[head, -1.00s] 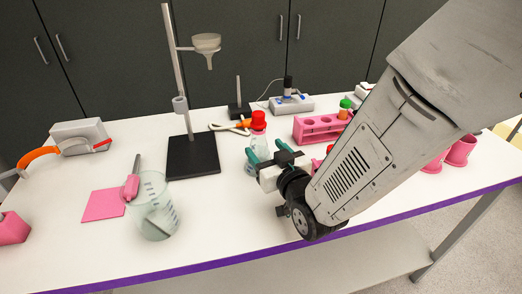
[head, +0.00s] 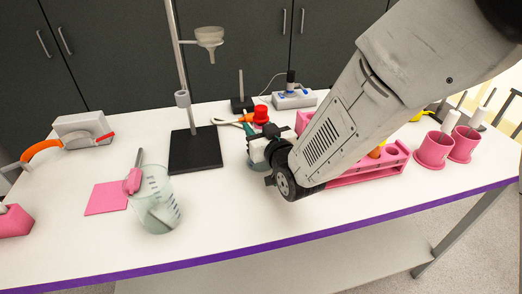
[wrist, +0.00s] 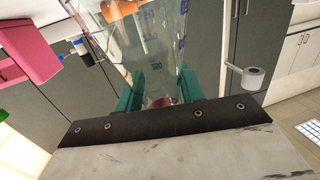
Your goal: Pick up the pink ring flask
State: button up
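My gripper (head: 258,142) is low over the table, just in front of a red cap (head: 261,113) in the head view. The arm hides much of this spot. In the wrist view the two teal fingers of my gripper (wrist: 160,88) stand apart, with a clear glass vessel (wrist: 160,45) with blue marks between and beyond them. The glass narrows toward the palm, and a small pinkish patch shows there. I cannot tell whether the fingers press on the glass, or whether a pink ring is on it.
A glass beaker (head: 160,212) stands at the front left, near a pink square (head: 106,198). A stand with a black base (head: 195,155) holds a funnel (head: 209,36). A pink rack (head: 368,177) is right of my gripper. Pink cups (head: 434,150) stand farther right.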

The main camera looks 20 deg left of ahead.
grip_shut()
jog(key=shift+r, duration=0.2)
